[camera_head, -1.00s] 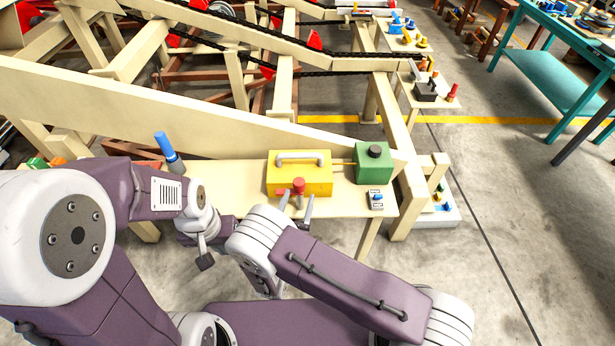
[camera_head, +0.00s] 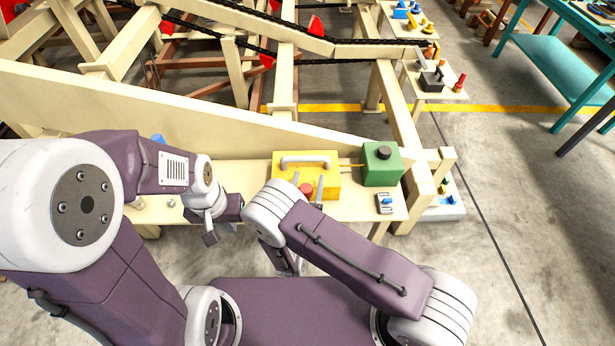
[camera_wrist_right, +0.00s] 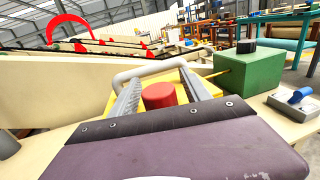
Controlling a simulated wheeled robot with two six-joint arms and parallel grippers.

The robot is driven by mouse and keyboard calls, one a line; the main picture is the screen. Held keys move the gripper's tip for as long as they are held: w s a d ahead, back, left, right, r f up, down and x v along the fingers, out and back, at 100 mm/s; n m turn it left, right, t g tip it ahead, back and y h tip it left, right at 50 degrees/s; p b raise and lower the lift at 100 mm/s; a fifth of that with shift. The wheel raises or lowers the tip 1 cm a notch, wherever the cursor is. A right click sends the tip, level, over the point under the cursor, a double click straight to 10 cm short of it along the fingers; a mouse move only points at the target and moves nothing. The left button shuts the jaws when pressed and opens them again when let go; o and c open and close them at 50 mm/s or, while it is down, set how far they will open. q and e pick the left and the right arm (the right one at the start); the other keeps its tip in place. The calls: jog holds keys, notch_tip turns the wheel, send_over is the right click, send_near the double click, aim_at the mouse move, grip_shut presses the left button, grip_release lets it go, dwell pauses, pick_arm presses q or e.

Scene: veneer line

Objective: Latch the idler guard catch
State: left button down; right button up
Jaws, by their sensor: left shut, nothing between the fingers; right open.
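A yellow box guard (camera_head: 330,172) with a grey bar handle (camera_head: 305,160) sits on the cream shelf. A red round knob (camera_head: 306,189) is at its front; it also shows in the right wrist view (camera_wrist_right: 158,95). My right gripper (camera_head: 308,183) is open, with one finger on each side of the red knob; in the right wrist view (camera_wrist_right: 158,90) there appears to be a gap between knob and fingers. I cannot tell which part is the catch. My left gripper (camera_head: 210,238) is shut and empty, left of the guard and near the shelf's front edge.
A green box (camera_head: 381,165) with a black knob stands right of the guard, joined by a thin rod. A small switch plate with a blue lever (camera_head: 386,203) lies in front of it. A long cream beam (camera_head: 200,120) runs behind the shelf.

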jog(key=shift+w+f, duration=0.1)
jog(key=shift+w, duration=0.05)
grip_shut()
dwell(1.1)
